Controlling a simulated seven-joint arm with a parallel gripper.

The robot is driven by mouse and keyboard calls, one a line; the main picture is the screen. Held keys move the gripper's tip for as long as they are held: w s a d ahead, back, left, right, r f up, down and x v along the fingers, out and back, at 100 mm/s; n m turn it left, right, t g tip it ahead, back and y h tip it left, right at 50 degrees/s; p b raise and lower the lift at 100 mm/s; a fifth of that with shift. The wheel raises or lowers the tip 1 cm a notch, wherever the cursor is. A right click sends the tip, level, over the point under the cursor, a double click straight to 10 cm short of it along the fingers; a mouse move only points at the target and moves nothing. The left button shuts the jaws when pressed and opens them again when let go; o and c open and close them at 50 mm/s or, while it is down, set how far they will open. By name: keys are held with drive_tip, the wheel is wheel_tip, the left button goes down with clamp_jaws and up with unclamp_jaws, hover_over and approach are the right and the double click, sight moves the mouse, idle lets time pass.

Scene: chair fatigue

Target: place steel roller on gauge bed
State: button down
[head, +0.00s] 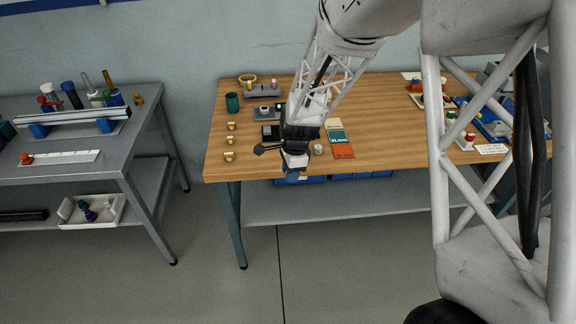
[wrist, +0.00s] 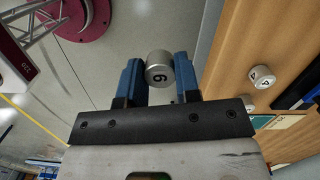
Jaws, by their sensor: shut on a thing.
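My gripper (head: 294,172) hangs at the front edge of the wooden table in the head view. In the wrist view my gripper (wrist: 150,82) has its blue fingers closed on a short steel roller (wrist: 160,72), whose end face carries a dark digit, 6 or 9. The roller is held over the floor, beside the table edge; it cannot be made out in the head view. A second steel roller (wrist: 262,77) stands on the table, also seen in the head view (head: 318,149). I cannot tell for sure which thing is the gauge bed; a grey fixture (head: 265,113) stands behind my gripper.
The wooden table (head: 220,167) also holds several small brass pieces (head: 230,141), a green cup (head: 232,102), coloured cards (head: 338,138) and another grey fixture (head: 262,90). Blue bins (head: 376,174) sit below. A metal bench (head: 120,155) stands at left, with open floor between.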

drive_tip(key=shift+s+d, duration=0.1)
drive_tip(key=shift+s, duration=0.25)
idle(0.5)
drive_tip(key=shift+m, duration=0.4)
drive_tip(key=w, duration=0.4)
drive_tip(key=w+r, duration=0.1)
drive_tip(key=w, duration=0.8)
drive_tip(key=shift+w+d+r, duration=0.15)
drive_tip(key=shift+r, duration=0.15)
drive_tip(key=shift+w, duration=0.1)
hover_over(279, 133)
drive_tip(key=shift+w+f, duration=0.1)
drive_tip(key=shift+f, duration=0.65)
